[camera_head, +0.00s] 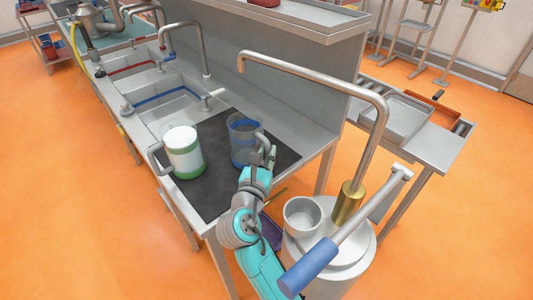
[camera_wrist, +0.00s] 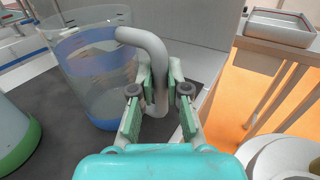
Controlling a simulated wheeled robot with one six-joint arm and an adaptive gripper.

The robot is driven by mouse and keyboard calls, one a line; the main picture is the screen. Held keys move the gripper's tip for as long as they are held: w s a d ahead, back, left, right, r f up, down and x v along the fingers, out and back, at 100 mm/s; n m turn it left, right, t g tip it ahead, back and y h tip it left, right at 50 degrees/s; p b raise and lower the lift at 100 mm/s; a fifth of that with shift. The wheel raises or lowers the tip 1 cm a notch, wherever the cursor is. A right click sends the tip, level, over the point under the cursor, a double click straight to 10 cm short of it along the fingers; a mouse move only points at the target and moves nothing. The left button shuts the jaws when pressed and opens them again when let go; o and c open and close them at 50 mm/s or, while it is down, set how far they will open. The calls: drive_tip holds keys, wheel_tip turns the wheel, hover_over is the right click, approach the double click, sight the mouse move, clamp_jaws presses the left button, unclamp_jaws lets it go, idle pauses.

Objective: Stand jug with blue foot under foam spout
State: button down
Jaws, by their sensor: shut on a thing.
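The clear jug with blue bands (camera_head: 243,148) stands upright on the dark mat (camera_head: 205,205), with its grey handle towards my arm. In the wrist view the jug (camera_wrist: 88,85) fills the left, with blue at its lower part. My gripper (camera_head: 262,158) is shut on the jug's handle; the wrist view shows the handle bar between the fingers (camera_wrist: 158,95). A tall bent metal spout (camera_head: 315,78) rises from a brass collar on the white drum at the right. Its open end is above and behind the jug. I cannot tell whether this is the foam spout.
A white jug with a green foot (camera_head: 184,152) stands left of the blue one, its handle to the left. A grey cup (camera_head: 303,218) and a blue-gripped lever (camera_head: 310,267) are at the white drum (camera_head: 345,270). Sinks with taps (camera_head: 170,108) lie behind. A back wall bounds the bench.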

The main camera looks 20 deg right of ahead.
drive_tip(key=shift+f, duration=0.1)
drive_tip(key=c, duration=1.2)
unclamp_jaws()
drive_tip(key=shift+o, duration=0.2)
drive_tip(key=shift+s+a, duration=0.15)
drive_tip(key=v, duration=1.1)
drive_tip(key=shift+s, duration=0.3)
drive_tip(key=shift+a, duration=0.15)
